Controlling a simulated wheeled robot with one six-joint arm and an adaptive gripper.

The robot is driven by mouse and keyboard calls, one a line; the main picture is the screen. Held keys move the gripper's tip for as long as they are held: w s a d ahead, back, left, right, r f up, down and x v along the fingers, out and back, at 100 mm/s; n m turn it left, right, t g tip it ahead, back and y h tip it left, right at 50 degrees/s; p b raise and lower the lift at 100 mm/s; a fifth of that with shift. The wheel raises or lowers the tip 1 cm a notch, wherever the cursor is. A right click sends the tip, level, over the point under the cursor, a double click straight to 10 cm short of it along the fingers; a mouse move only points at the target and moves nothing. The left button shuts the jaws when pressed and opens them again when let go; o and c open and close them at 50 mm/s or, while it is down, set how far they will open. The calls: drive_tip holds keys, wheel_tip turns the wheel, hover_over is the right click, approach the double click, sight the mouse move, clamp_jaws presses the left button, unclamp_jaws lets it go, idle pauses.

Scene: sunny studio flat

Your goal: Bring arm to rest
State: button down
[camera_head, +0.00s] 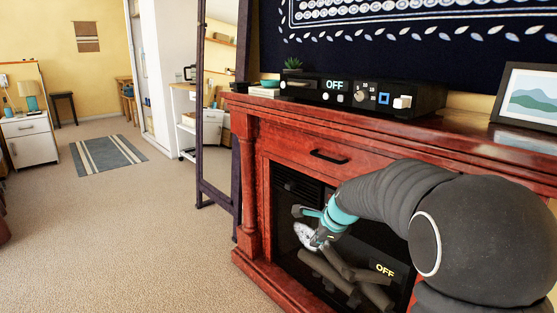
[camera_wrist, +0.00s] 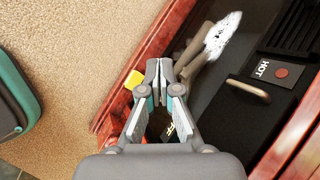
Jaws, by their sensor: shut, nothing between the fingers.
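My arm, dark grey, reaches in from the right in the head view and bends down in front of the red wooden fireplace (camera_head: 298,145). My gripper (camera_head: 312,220), grey with teal parts, is at the dark firebox opening, in front of the logs (camera_head: 328,272). In the wrist view, the gripper's fingertips (camera_wrist: 158,72) are together, with nothing between them. A bright white patch shows beside the logs in both views. I cannot tell from the head view how close the fingers are to the logs.
A metal handle (camera_wrist: 248,90) shows near a HOT label. A tall mirror (camera_head: 217,110) stands left of the fireplace. Carpet (camera_head: 120,230) at left is clear.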

drive_tip(key=s+d+r+n+h, duration=0.1)
drive_tip(key=s+d+r+n, duration=0.1)
drive_tip(key=s+n, duration=0.7)
drive_tip(key=s+d+r+n+h, duration=0.2)
drive_tip(key=s+n, duration=0.8)
drive_tip(key=s, duration=1.6)
drive_tip(key=shift+s+d+r, duration=0.35)
drive_tip(key=shift+d+r, duration=0.1)
drive_tip(key=shift+r, duration=0.3)
